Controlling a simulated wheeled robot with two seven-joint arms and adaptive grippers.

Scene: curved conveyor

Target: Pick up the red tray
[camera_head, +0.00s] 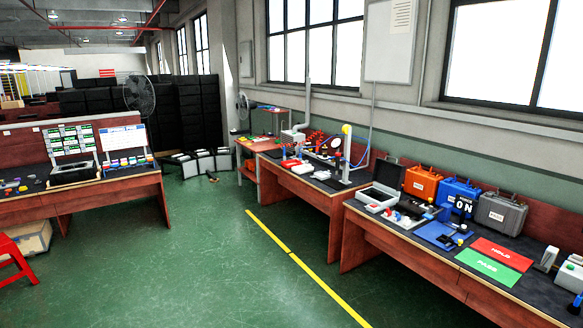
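I cannot make out a red tray for certain. A flat red panel marked HOLD (501,254) lies on the right workbench, just behind a flat green panel marked PASS (488,267). A small red item (291,163) lies on the middle workbench, too small to tell whether it is a tray. Neither of my grippers shows in the view.
The right workbench (395,252) holds orange (422,184), blue (458,195) and grey (501,213) cases and an open case (379,196). A left workbench (110,193) holds display boards. A red stool (14,262) stands at far left. Green floor (190,270) between is clear.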

